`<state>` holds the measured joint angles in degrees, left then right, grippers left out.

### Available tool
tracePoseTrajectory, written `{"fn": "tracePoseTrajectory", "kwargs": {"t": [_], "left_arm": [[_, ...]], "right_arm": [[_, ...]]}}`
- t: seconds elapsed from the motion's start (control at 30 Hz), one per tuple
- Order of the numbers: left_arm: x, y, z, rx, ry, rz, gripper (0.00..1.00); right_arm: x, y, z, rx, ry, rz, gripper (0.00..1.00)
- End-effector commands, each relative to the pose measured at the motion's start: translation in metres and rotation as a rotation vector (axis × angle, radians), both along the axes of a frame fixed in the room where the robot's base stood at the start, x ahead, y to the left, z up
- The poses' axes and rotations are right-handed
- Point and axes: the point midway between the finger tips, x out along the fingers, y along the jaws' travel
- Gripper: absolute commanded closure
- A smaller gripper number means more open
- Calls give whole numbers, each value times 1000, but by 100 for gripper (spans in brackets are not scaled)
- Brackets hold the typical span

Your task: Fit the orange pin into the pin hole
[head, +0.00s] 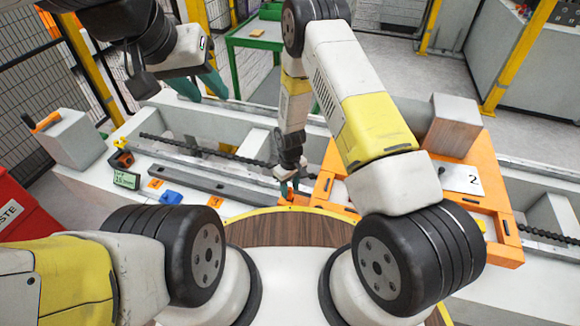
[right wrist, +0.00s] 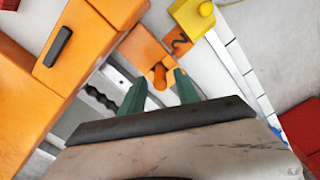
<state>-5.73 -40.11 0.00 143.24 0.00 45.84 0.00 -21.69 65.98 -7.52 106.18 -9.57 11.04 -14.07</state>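The orange pin (right wrist: 159,76) stands on a small orange block (right wrist: 146,50) in the right wrist view. My right gripper (right wrist: 161,80) is open, with its two green fingers on either side of the pin and gaps visible between. I cannot tell how far the fingertips reach down along it. In the head view my right gripper (head: 289,187) is low over the orange block (head: 290,209), and the pin is too small to make out there. My left gripper (head: 202,86) is open and empty, raised over the back left of the bench. I cannot make out the pin hole.
A large orange fixture (head: 498,206) with a plate marked 2 lies right of my right gripper. A grey block (head: 68,139) with an orange-handled item stands far left. A blue piece (head: 170,197) and orange tags lie on the bench. A green table (head: 256,38) stands behind.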

Motion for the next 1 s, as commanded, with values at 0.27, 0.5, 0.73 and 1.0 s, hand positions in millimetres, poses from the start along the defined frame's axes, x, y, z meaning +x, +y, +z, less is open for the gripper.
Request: {"fn": "tracePoseTrajectory", "kwargs": {"t": [0.27, 0.5, 0.73, 1.0], "left_arm": [[0, 0, 0, 0, 0, 0, 64], [0, 0, 0, 0, 0, 0, 64], [0, 0, 0, 0, 0, 0, 64], [0, 0, 0, 0, 0, 0, 64]], "right_arm": [[1, 1, 63, 1, -3, 0, 62], [0, 0, 91, 1, -1, 0, 62], [12, -11, 157, 37, -47, -75, 62], [-1, -52, 307, 135, -158, -266, 62]]}}
